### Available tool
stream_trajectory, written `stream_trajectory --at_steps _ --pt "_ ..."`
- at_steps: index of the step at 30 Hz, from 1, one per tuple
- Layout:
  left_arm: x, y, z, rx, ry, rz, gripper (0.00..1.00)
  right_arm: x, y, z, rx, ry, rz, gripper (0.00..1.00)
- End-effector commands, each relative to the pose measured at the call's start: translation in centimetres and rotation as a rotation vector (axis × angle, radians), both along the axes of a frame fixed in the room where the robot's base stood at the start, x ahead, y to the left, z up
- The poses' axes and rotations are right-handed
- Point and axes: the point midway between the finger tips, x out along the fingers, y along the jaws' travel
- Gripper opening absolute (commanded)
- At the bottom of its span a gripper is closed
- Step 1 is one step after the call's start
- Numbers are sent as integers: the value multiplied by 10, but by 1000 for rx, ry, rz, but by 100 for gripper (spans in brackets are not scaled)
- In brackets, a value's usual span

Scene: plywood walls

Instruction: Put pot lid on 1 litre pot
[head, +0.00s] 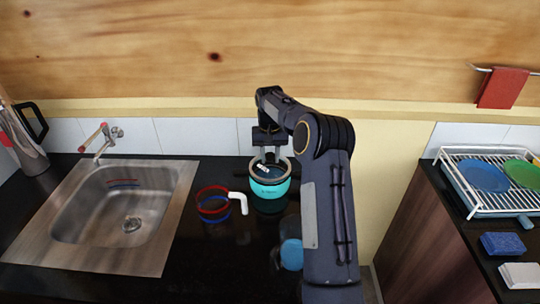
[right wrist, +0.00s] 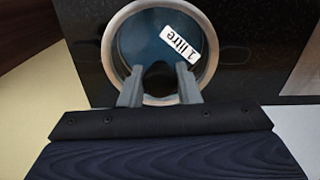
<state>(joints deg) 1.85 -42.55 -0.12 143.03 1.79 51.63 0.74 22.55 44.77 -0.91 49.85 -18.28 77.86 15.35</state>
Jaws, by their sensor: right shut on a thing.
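The turquoise pot (head: 269,189) stands upright on the black counter, left of my right arm in the head view. The round lid (head: 283,174) with a pale metal rim is at the pot's mouth and looks level. I cannot tell whether it rests on the pot or is slightly above it. In the right wrist view the lid (right wrist: 136,48) looks like bluish glass, with a white "1 litre" label (right wrist: 180,44) showing. My right gripper (head: 270,160) points down, its fingers (right wrist: 158,84) shut on the lid's dark knob. My left gripper is not in view.
A clear cup with red and blue bands and a white handle (head: 240,203) stands left of the pot. A blue-topped item (head: 291,254) is partly hidden by my arm. The sink (head: 90,250) is at left, a kettle (head: 22,140) beyond it. A dish rack (head: 478,206) is at right.

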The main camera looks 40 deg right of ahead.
Motion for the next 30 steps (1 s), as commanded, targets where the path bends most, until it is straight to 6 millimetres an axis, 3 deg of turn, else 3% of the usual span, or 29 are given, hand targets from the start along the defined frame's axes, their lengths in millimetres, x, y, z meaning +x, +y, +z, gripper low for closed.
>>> stream_trajectory --at_steps 30 --pt "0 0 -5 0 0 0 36 0 0 -12 0 -1 0 3"
